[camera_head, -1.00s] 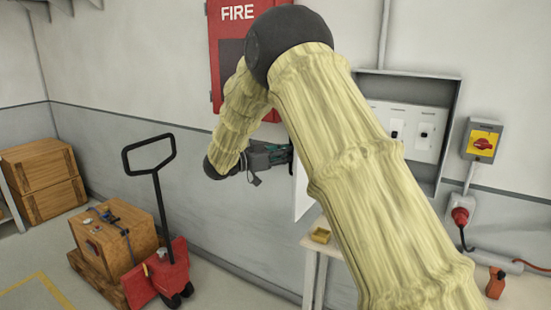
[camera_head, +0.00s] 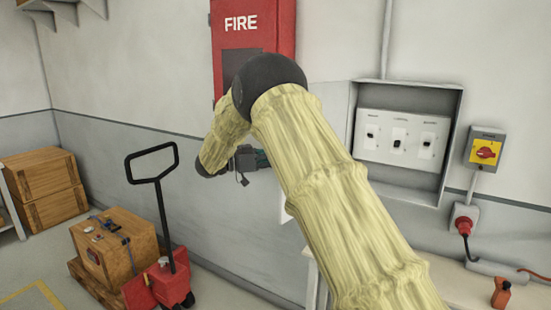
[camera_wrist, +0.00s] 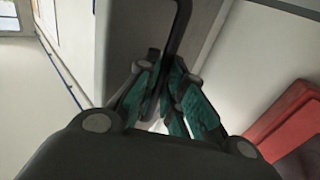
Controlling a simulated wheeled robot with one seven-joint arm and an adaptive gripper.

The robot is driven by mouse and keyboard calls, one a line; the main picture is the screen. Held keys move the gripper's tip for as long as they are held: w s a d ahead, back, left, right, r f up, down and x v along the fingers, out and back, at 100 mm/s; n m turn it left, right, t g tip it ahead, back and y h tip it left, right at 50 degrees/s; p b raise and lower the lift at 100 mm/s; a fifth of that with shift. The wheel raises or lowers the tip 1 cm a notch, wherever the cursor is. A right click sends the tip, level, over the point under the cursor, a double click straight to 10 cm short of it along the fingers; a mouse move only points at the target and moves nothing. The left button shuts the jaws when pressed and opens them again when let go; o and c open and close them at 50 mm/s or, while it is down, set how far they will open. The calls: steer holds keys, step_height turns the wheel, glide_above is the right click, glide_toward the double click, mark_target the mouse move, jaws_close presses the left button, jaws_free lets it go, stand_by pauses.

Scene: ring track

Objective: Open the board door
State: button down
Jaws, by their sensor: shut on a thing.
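The grey electrical board (camera_head: 455,110) is on the wall at right, its front uncovered and its white switch panel (camera_head: 403,138) showing. Its pale door (camera_head: 330,98) stands swung out to the left, partly hidden behind my arm. My gripper (camera_head: 262,158) is at the door's outer left side, below the red fire cabinet. In the wrist view, my gripper's teal fingers (camera_wrist: 175,100) are shut on a dark bar-like handle (camera_wrist: 182,30) beside a grey door surface (camera_wrist: 135,45). The exact grip point is partly hidden between the fingers.
The red fire cabinet (camera_head: 285,40) hangs behind my arm. A red pallet jack (camera_head: 160,285) with a wooden crate (camera_head: 115,245) stands at lower left. A yellow switch box (camera_head: 485,150) and red plug (camera_head: 464,225) are at right. A pale table (camera_head: 450,285) is below the board.

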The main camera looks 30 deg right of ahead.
steer(key=shift+d+r, duration=0.2)
steer(key=shift+d, duration=0.05)
steer(key=c, duration=1.7)
jaws_free()
steer(key=shift+s+d+f, duration=0.1)
steer(key=shift+o, duration=0.9)
steer(key=shift+d+f, duration=0.15)
steer(key=shift+d, duration=0.1)
steer(key=v, duration=1.3)
